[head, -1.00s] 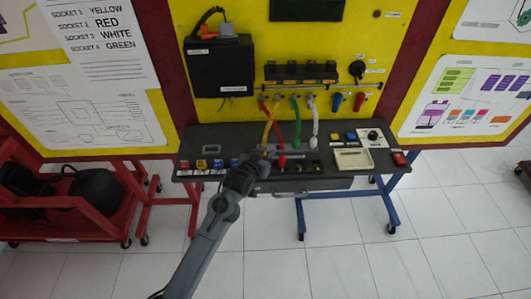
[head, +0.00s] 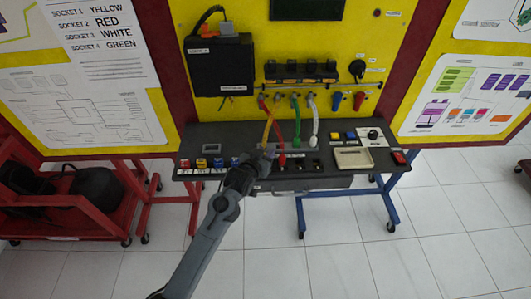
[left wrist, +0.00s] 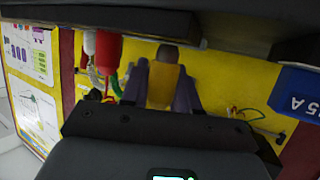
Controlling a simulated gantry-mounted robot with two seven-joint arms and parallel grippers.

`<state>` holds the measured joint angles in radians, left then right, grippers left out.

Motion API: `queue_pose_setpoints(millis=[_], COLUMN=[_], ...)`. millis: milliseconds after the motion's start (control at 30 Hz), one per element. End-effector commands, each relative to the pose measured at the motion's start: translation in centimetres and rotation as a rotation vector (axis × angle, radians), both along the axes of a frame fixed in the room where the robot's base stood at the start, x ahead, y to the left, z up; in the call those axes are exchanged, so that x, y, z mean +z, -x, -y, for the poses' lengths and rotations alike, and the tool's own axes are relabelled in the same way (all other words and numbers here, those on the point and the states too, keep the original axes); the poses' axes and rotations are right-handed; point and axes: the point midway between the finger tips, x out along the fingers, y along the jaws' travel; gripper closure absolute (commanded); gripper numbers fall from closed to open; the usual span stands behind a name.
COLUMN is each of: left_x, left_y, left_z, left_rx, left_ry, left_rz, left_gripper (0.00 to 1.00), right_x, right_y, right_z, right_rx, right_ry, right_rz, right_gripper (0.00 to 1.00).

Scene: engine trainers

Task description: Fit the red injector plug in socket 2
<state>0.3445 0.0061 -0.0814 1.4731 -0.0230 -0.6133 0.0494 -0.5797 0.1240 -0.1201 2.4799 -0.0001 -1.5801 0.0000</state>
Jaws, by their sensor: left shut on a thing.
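The red injector plug (head: 282,159) hangs on its red cable above the row of dark sockets on the bench; I cannot tell whether it is seated. It appears as a red body in the left wrist view (left wrist: 108,50). My left gripper (head: 262,157) is at the left end of that row, just left of the red plug. In the left wrist view its fingers (left wrist: 161,90) are shut on a yellow plug (left wrist: 163,82). The yellow cable (head: 266,130) runs up from there to the panel. The gripper hides the socket beneath it. My right gripper is out of view.
The green cable (head: 297,130) and white cable (head: 315,125) stand close on the right. Several blue, yellow and red blocks (head: 201,163) line the bench's left front edge. A beige tray (head: 353,158) lies to the right. A chart on the wall lists socket 2 as red.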

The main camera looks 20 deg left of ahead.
Motion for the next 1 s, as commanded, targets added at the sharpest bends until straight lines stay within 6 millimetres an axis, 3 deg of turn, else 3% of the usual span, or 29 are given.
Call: queue_pose_setpoints(millis=[933, 967, 1000], left_x=[-1.5, -1.5, -1.4], left_y=[0.0, 0.0, 0.0], left_z=[0.0, 0.0, 0.0], left_rx=[0.000, 0.000, 0.000], left_ry=[0.000, 0.000, 0.000], left_rz=[-0.001, 0.000, 0.000], left_gripper=[0.99, 0.69, 0.63], right_x=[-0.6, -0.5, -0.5], right_y=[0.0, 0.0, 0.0], right_z=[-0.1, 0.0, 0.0], right_rx=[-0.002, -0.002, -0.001], right_ry=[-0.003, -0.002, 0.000], right_rz=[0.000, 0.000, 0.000], right_gripper=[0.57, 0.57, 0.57])
